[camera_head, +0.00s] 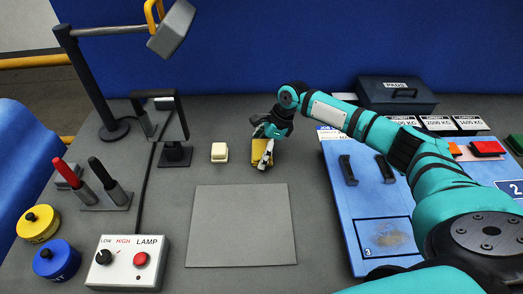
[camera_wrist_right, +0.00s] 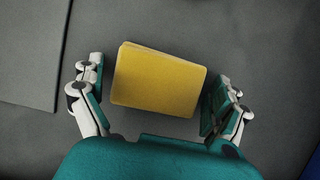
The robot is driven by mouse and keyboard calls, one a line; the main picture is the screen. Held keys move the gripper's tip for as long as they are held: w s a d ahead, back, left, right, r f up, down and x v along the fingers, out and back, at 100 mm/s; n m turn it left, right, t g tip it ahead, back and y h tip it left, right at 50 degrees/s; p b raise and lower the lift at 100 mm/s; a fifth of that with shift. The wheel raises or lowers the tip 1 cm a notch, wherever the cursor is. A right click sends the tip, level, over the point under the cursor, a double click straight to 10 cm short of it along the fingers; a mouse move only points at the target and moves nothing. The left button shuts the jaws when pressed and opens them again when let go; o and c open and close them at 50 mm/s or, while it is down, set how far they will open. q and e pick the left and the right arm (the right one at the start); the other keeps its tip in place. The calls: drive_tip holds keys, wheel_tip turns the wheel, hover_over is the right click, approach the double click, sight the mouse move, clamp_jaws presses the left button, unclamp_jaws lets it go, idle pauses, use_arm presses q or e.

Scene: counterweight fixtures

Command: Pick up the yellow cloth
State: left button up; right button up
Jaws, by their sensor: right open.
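The yellow cloth (camera_wrist_right: 157,80) is a folded, flat rectangle lying on the grey table in the right wrist view. It sits between the two open fingers of my right gripper (camera_wrist_right: 158,103), with a gap to the finger on each side. In the head view the cloth (camera_head: 259,159) lies near the table's middle, partly hidden by my right gripper (camera_head: 264,150) above it. The right gripper holds nothing. My left gripper is not in view.
A small cream block (camera_head: 219,152) stands just left of the cloth. A grey flat plate (camera_head: 240,225) lies in front. A blue board (camera_head: 345,210) is to the right, a black stand (camera_head: 175,152) to the left, and a lamp control box (camera_head: 130,262) at front left.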

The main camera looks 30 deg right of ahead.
sight(260, 150)
drive_tip(key=c, duration=0.9)
drive_tip(key=shift+r, duration=0.5)
drive_tip(key=shift+b+v, duration=0.5)
drive_tip(key=shift+v, duration=0.7)
drive_tip(key=s+d, duration=0.2)
drive_tip(key=s, duration=0.2)
drive_tip(key=s+d+r+b, duration=0.1)
drive_tip(key=s, duration=0.3)
drive_tip(key=s+d+b, duration=0.1)
drive_tip(key=s+d, duration=0.1)
drive_tip(key=s, duration=0.2)
drive_tip(key=shift+s+d+r, duration=0.25)
drive_tip(key=shift+s+d, duration=0.05)
drive_tip(key=shift+s, duration=0.05)
drive_tip(key=shift+s+d+r, duration=0.15)
drive_tip(key=shift+s+d, duration=0.15)
drive_tip(key=shift+s, duration=0.35)
